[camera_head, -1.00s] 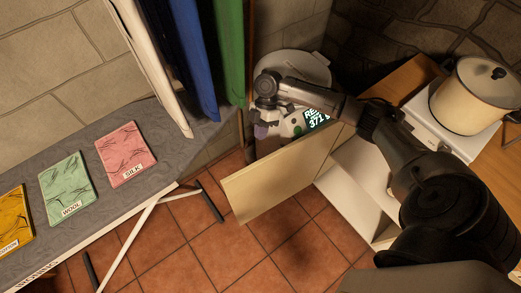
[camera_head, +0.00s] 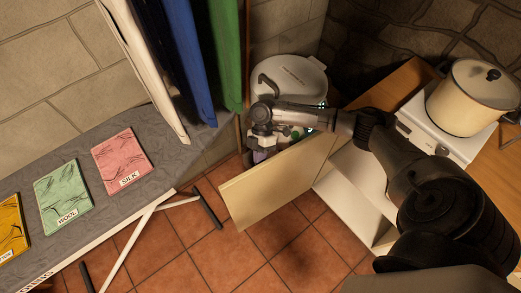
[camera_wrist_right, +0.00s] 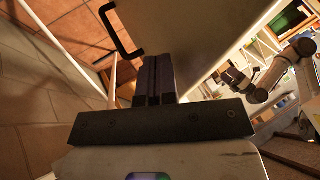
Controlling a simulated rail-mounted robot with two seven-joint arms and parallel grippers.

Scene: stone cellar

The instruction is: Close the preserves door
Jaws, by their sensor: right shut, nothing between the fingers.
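The preserves door (camera_head: 272,187) is a pale beige panel standing open from the low white cabinet (camera_head: 352,195), with its inner face towards the head camera. My right gripper (camera_head: 260,156) is shut and empty, behind the door near its free end, on the outer side. In the right wrist view its dark fingers (camera_wrist_right: 153,80) point at the door panel (camera_wrist_right: 188,35), which carries a black bar handle (camera_wrist_right: 120,32). I cannot tell if the fingers touch the panel. An arm at the right of that view seems to be my left one; its gripper (camera_wrist_right: 235,80) is small and unclear.
A round white-lidded appliance (camera_head: 291,75) stands behind the door. A cream pot (camera_head: 474,97) sits on a white hotplate (camera_head: 425,133) on the wooden top. An ironing board (camera_head: 112,195) with fabric squares is at left. Tiled floor (camera_head: 250,260) is clear before the door.

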